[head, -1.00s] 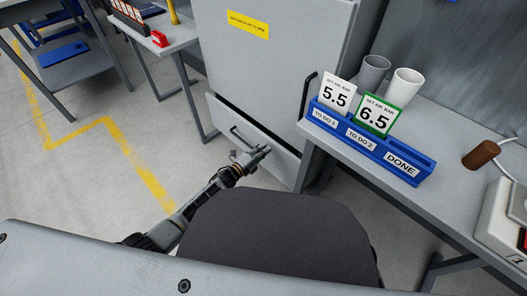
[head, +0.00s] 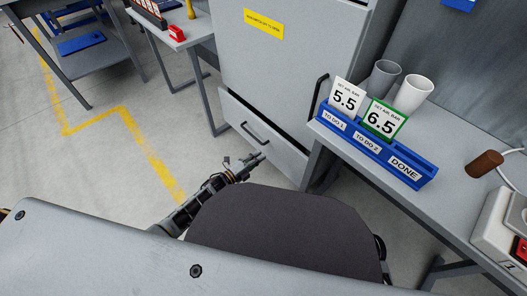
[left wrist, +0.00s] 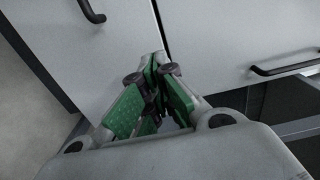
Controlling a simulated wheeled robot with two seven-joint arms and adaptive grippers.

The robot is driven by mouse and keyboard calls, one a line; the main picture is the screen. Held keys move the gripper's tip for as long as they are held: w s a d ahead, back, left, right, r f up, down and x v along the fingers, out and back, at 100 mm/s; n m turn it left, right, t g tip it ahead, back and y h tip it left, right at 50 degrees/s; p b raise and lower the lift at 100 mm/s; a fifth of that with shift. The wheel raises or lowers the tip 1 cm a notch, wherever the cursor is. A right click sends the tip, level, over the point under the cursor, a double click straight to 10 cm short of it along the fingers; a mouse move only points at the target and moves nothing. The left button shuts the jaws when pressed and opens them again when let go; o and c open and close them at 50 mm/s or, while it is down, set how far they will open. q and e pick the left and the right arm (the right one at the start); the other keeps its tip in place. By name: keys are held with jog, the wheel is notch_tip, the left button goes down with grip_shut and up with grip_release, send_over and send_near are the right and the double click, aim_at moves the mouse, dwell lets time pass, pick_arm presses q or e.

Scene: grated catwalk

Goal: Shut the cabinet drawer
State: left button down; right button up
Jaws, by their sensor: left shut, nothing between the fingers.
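The grey cabinet (head: 290,60) stands ahead, its drawer (head: 280,150) at the bottom. A thin dark seam runs between drawer and door in that view. My left gripper (head: 262,157) is shut and empty, in front of the drawer and below the handle in the head view. Its green-padded fingers (left wrist: 160,75) show in the wrist view; touching cannot be told. My right gripper is out of view.
A table (head: 460,210) with a blue card holder (head: 375,150) and two cups stands close on the cabinet's right. Another table (head: 175,30) stands to its left. Open floor (head: 100,165) with a yellow line lies left of my arm.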

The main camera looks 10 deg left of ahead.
pick_arm(q)
jog(key=shift+p+v, duration=0.3)
jog(key=shift+v, duration=1.05)
